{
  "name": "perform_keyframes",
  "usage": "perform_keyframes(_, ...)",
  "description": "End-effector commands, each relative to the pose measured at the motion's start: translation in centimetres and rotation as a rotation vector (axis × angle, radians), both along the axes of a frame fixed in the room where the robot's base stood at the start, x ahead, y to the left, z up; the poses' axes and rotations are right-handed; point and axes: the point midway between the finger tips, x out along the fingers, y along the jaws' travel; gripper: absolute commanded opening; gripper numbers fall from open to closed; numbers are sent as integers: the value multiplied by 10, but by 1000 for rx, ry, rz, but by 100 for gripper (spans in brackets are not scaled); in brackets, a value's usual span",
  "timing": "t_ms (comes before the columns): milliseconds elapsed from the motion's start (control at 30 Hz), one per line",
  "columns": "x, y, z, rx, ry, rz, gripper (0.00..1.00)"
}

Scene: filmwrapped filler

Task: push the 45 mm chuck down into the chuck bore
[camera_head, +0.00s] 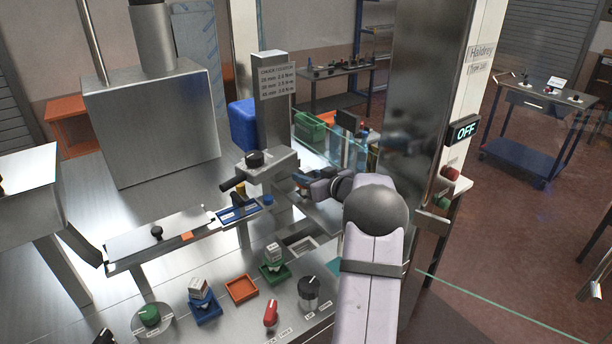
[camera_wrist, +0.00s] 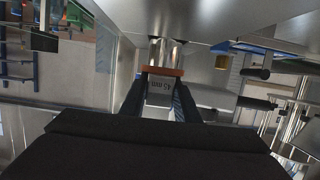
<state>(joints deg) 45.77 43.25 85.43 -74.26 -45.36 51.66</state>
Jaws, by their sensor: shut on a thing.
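In the wrist view, my gripper (camera_wrist: 160,103) is shut on the 45 mm chuck (camera_wrist: 160,85). The chuck is a grey block with an upside-down "45 mm" label and an orange-brown band (camera_wrist: 163,71). Two shiny metal cylinders (camera_wrist: 165,52) show just beyond the band, below a broad grey surface. In the head view, my gripper (camera_head: 303,182) reaches in from the right, beside the grey machine head (camera_head: 264,166). The chuck cannot be made out there. The chuck bore is not clearly visible, and I cannot tell whether the chuck is in it.
An empty orange tray (camera_head: 240,289) lies on the bench between a blue tray (camera_head: 207,313) and a green tray (camera_head: 274,276), each holding a block. A red knob (camera_head: 270,313) and a black-topped dial (camera_head: 308,293) stand in front. A grey post (camera_head: 272,115) rises behind the machine head.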

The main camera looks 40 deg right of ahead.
Motion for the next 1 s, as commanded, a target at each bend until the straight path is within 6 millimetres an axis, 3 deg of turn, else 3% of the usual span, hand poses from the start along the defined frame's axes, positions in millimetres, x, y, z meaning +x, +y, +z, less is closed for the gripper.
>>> perform_keyframes(900,0,0,-19,0,-4,0,0)
perform_keyframes(933,0,0,-18,-1,-4,0,33)
perform_keyframes(1000,0,0,-19,0,-3,0,50)
